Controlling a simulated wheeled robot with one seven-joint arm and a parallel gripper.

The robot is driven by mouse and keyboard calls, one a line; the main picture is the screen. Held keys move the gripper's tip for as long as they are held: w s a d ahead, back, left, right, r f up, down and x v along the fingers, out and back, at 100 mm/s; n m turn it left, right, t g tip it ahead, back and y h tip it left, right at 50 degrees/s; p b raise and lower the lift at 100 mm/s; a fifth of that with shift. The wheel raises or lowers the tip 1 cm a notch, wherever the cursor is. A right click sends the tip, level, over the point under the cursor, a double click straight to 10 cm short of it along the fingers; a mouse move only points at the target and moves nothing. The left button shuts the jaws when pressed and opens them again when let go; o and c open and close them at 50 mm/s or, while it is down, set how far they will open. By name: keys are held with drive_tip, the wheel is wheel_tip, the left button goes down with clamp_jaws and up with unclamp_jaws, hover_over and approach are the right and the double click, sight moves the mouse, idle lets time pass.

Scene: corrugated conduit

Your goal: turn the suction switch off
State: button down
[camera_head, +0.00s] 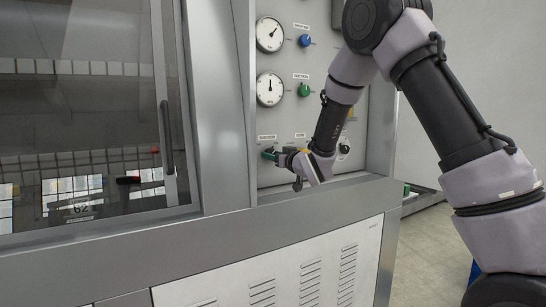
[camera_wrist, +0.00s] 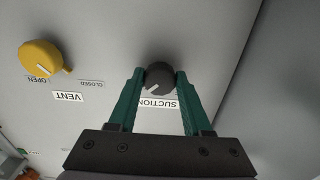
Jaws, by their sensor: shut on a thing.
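The suction switch (camera_wrist: 159,76) is a round dark knob with a white pointer mark, on a grey panel. In the wrist view its SUCTION label (camera_wrist: 160,104) reads upside down, and the pointer slants to the lower left. My gripper (camera_wrist: 160,73) has its two green fingers on either side of the knob, shut on it. In the head view my gripper (camera_head: 277,156) is at the lower left of the panel, and its fingers and arm hide the knob there. I cannot tell from the marks whether the switch is on or off.
A yellow VENT knob (camera_wrist: 41,58) is left of the switch in the wrist view. On the panel are two gauges (camera_head: 270,88), a blue knob (camera_head: 305,41) and a green knob (camera_head: 304,90). A metal ledge (camera_head: 330,188) runs below; a glazed door (camera_head: 80,110) is left.

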drive_tip(key=shift+n, duration=0.3)
drive_tip(key=shift+d+n, duration=0.1)
drive_tip(key=shift+n, duration=8.5)
drive_tip(key=shift+c, duration=1.7)
unclamp_jaws()
